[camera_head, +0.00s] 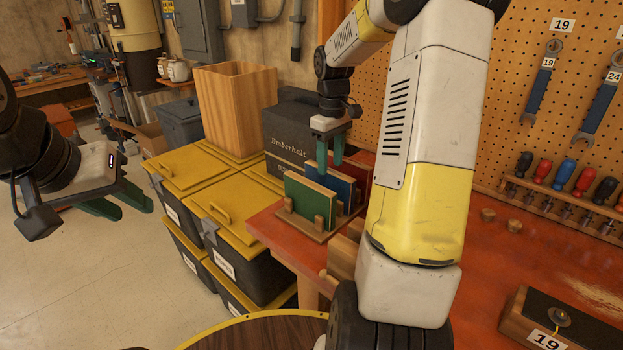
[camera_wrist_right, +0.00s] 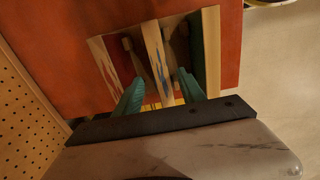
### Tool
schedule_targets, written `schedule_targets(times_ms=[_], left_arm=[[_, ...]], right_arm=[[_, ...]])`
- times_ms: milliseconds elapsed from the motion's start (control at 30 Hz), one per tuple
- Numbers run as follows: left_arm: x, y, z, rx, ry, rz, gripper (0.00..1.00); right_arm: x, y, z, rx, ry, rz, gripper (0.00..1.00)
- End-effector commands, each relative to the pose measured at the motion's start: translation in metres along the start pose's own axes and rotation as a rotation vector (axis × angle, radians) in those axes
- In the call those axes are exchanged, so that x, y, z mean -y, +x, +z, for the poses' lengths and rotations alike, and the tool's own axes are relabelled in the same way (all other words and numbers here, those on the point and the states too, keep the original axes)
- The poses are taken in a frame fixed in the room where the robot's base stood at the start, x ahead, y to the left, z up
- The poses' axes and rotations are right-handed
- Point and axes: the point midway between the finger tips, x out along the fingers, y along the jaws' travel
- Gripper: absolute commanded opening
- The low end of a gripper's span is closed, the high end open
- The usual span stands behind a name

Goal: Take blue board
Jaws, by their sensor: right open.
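The blue board (camera_head: 344,188) stands upright in a wooden rack (camera_head: 290,224), between a green board (camera_head: 307,204) in front and a red board (camera_head: 363,172) behind. My right gripper (camera_head: 330,156) is open, fingers pointing down at the blue board's upper edge. In the right wrist view the blue board's pale edge (camera_wrist_right: 157,58) runs between the two fingers of my right gripper (camera_wrist_right: 159,92); I cannot tell whether they touch it. My left gripper (camera_head: 118,200) is open and empty at the far left, away from the rack.
The rack stands near the left edge of the red-orange table (camera_head: 480,262). Black bins with yellow lids (camera_head: 240,206) and a tall wooden box (camera_head: 235,108) stand to the left. A dark case (camera_head: 290,128) is behind the rack. A pegboard (camera_head: 510,110) rises at the right.

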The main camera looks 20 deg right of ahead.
Motion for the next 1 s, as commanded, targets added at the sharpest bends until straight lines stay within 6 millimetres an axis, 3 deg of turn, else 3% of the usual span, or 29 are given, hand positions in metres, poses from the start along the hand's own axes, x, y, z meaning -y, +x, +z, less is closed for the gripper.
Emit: schedule_targets(times_ms=[500, 833, 1000], left_arm=[[0.000, 0.000, 0.000, 0.000, 0.000, 0.000, 0.36], [0.000, 0.000, 0.000, 0.000, 0.000, 0.000, 0.36], [0.000, 0.000, 0.000, 0.000, 0.000, 0.000, 0.36]], right_arm=[[0.003, 0.067, 0.001, 0.001, 0.000, -0.002, 0.47], [0.003, 0.074, 0.000, -0.001, 0.001, -0.001, 0.47], [0.003, 0.074, 0.000, 0.000, 0.001, -0.001, 0.14]])
